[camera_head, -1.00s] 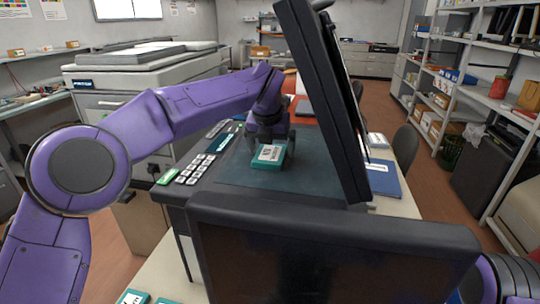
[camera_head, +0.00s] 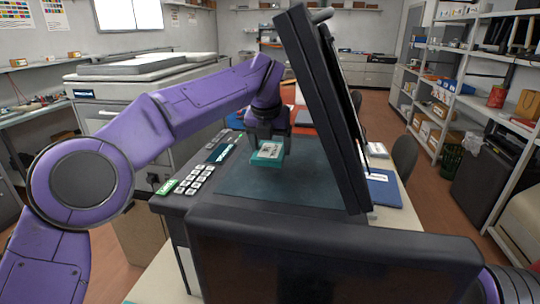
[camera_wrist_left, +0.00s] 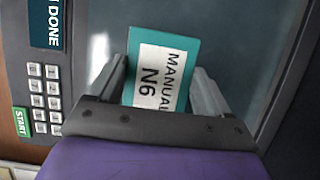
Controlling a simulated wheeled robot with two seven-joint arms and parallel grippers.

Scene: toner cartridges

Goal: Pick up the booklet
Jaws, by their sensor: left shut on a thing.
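The booklet (camera_head: 267,154) is teal with a white label. In the left wrist view the label of the booklet (camera_wrist_left: 160,76) reads "MANUAL N6". My left gripper (camera_head: 267,136) is over the dark glass of the copier, its fingers pointing down and shut on the booklet. In the left wrist view the two fingers lie on either side of it. The booklet seems a little above the dark glass (camera_head: 280,187), but the exact gap is hard to tell. My right gripper is out of view.
A raised black lid (camera_head: 325,105) stands right of the booklet. A keypad (camera_head: 193,180) with a green START button lies to the left. A blue folder (camera_head: 382,188) lies beyond the lid.

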